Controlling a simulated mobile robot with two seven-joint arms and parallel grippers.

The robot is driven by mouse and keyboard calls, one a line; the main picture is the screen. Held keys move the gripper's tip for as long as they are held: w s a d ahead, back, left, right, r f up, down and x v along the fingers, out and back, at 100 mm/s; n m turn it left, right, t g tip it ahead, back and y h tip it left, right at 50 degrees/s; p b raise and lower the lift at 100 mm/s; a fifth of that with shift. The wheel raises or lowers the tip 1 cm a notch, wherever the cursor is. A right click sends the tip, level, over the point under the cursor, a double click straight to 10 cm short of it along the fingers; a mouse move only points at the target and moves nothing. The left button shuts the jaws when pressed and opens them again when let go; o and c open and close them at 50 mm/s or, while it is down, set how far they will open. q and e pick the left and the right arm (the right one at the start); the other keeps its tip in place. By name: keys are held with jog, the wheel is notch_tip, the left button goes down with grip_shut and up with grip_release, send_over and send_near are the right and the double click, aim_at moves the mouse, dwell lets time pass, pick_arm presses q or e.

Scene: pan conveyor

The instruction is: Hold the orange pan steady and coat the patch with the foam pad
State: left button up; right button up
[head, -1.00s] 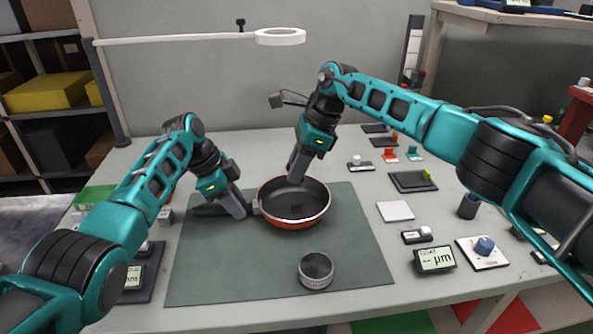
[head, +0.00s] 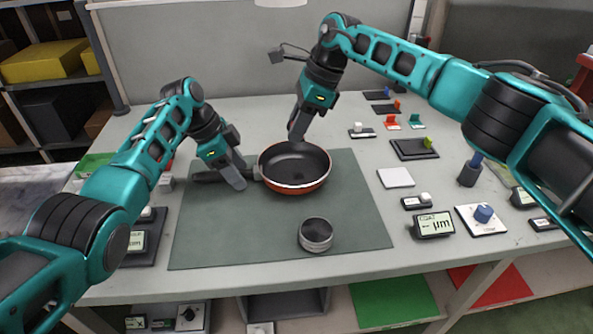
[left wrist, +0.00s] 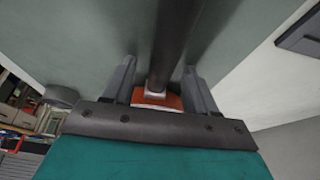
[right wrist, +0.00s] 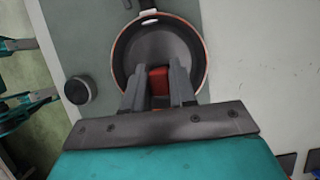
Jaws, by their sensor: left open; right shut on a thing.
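The orange pan (head: 297,187) stands on the green mat, dark inside, with its handle (head: 212,177) pointing left. My left gripper (head: 239,184) is open at the handle. In the left wrist view the dark handle (left wrist: 177,45) runs between its fingers (left wrist: 158,88), with the pan's orange side beyond. My right gripper (head: 295,137) is at the pan's far rim. In the right wrist view it is shut on a small red block (right wrist: 158,80), apparently the foam pad, over the pan's inside. I cannot make out the patch for sure, nor whether the pad touches the pan.
The mat's front left is clear.

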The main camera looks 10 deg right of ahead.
pick_arm(q)
jog(key=v, duration=1.2)
